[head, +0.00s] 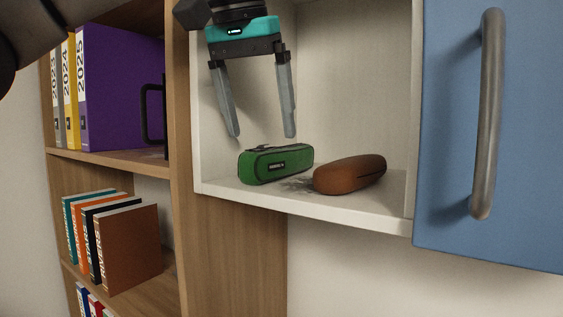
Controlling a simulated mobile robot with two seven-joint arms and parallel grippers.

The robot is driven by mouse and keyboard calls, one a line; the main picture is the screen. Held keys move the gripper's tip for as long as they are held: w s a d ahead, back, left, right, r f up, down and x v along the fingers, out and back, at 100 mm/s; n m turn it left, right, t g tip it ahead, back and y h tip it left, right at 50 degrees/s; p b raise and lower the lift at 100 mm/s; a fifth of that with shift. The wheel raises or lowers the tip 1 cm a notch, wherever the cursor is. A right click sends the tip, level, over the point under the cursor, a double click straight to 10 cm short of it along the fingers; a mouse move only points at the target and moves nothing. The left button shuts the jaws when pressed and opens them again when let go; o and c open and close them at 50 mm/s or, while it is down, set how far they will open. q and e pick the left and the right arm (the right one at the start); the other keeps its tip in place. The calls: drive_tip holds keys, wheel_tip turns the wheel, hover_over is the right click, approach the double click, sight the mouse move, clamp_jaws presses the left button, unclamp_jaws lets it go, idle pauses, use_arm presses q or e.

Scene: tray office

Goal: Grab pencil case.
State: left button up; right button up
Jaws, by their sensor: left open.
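A green pencil case (277,164) with a dark zip and a small dark label lies on the floor of the open white cabinet. My left gripper (263,137) points down inside the cabinet opening, its two grey fingers apart and empty. Its fingertips are a little above the green case in the picture; the exact gap in depth is hard to tell. A brown rounded case (350,175) lies to the right of the green one. My right gripper is not in view.
The white cabinet (310,207) has a front edge and side walls around the opening. A blue door (450,130) with a metal handle (487,115) is at the right. A wooden bookshelf (180,200) with binders (118,88) and books (130,247) is at the left.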

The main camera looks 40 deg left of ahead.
sight(262, 148)
use_arm(q)
drive_tip(key=x, duration=0.5)
drive_tip(key=shift+s+a, duration=0.15)
drive_tip(key=shift+r, duration=0.1)
clamp_jaws()
idle(0.4)
